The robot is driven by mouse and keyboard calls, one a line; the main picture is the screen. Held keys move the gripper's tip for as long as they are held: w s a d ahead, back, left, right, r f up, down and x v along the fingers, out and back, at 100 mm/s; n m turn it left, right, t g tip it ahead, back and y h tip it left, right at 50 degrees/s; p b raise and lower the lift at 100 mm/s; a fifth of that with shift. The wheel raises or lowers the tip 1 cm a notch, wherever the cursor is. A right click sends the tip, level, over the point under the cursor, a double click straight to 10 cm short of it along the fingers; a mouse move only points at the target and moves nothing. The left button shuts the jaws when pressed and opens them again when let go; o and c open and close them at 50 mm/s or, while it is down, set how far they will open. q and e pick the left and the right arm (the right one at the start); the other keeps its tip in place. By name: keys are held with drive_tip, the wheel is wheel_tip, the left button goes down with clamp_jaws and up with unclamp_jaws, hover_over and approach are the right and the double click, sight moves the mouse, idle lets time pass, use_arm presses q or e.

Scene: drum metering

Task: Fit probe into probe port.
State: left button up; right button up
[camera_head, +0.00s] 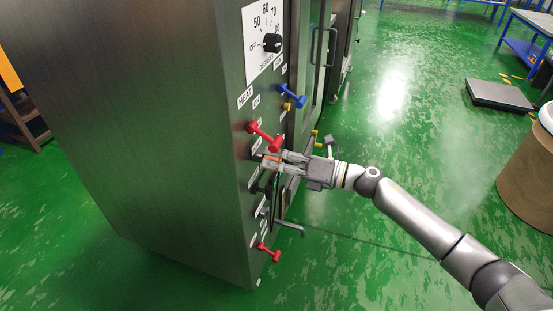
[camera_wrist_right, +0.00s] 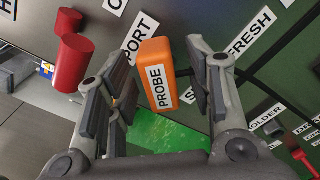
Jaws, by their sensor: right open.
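The orange probe (camera_wrist_right: 157,80), marked PROBE, shows in the right wrist view between the two fingers of my right gripper (camera_wrist_right: 158,85). The fingers are open, with gaps on both sides of it. In the head view my right gripper (camera_head: 276,162) is at the cabinet's front panel, with the orange probe (camera_head: 270,158) partly hidden between its fingertips. A label ending in PORT (camera_wrist_right: 138,37) is beside the probe. The port opening is hidden, so I cannot tell whether the probe sits in it. My left gripper is in neither view.
A red handle (camera_head: 263,135) stands out just above my right gripper, with a blue handle (camera_head: 291,96) higher up. Another red handle (camera_head: 268,251) is low on the steel cabinet (camera_head: 150,120). Green floor to the right is mostly clear.

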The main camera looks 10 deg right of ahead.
drive_tip(key=v, duration=1.2)
drive_tip(key=shift+a, duration=0.1)
idle(0.9)
